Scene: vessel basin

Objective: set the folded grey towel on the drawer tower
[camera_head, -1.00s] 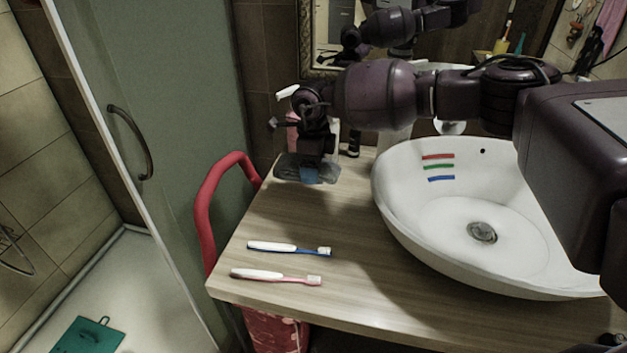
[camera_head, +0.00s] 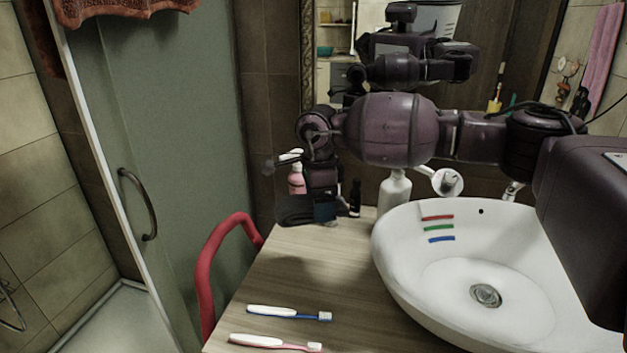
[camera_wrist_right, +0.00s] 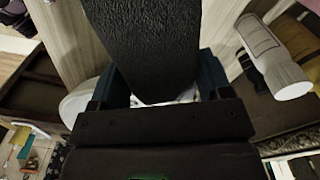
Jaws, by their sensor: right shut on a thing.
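The folded grey towel (camera_head: 296,210) shows dark grey at the back left corner of the wooden counter in the head view. My right gripper (camera_head: 324,207) is shut on it. In the right wrist view the towel (camera_wrist_right: 150,40) is a thick, textured dark slab between the two fingers of the right gripper (camera_wrist_right: 160,84). It extends away from the fingers and hides part of what lies beyond. I cannot tell whether the towel touches the counter. I cannot make out the drawer tower in these views. My left gripper is not in view.
The wooden counter (camera_head: 300,270) holds a blue toothbrush (camera_head: 288,313), a red toothbrush (camera_head: 275,342) and a white basin (camera_head: 440,290). A pink bottle (camera_head: 296,180) and a white bottle (camera_head: 394,190) stand close to the gripper. A red rail (camera_head: 208,270) and glass door (camera_head: 185,150) are left.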

